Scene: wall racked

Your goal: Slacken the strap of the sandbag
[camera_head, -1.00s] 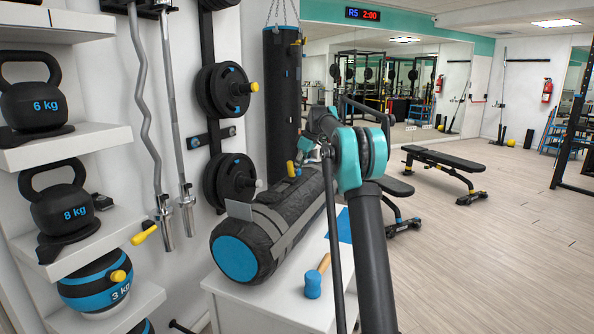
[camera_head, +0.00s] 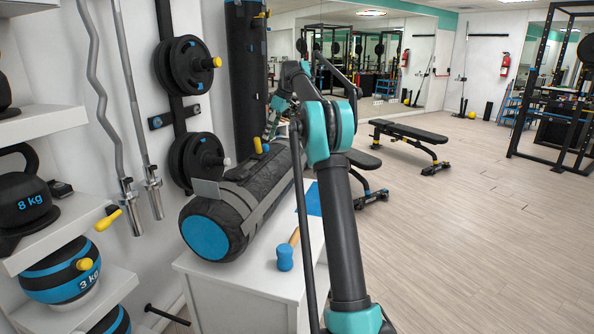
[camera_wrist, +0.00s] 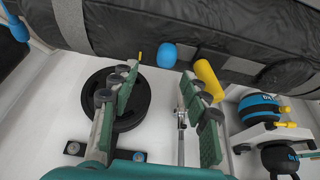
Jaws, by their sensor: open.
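The sandbag (camera_head: 262,190), a dark cylinder with a blue end, lies on a white cabinet (camera_head: 235,285). Grey strap bands (camera_head: 270,202) run over it, and one crosses it in the wrist view (camera_wrist: 70,22). A yellow handle (camera_head: 260,146) and a small blue knob show at its wall side. In the wrist view the yellow handle (camera_wrist: 208,80) and blue knob (camera_wrist: 167,55) appear beside the bag. My gripper (camera_wrist: 159,76) is open, with nothing seen between its fingers. The bag is beyond the fingertips. In the head view my arm partly hides the bag's far end.
A blue-headed mallet (camera_head: 285,257) lies on the cabinet near the bag. Wall-racked weight plates (camera_head: 183,65) and bars (camera_head: 135,100) stand close behind. Shelves with an 8 kg kettlebell (camera_head: 28,203) and ball (camera_head: 60,272) are at left. Open floor (camera_head: 470,250) lies right, with benches (camera_head: 410,140) beyond.

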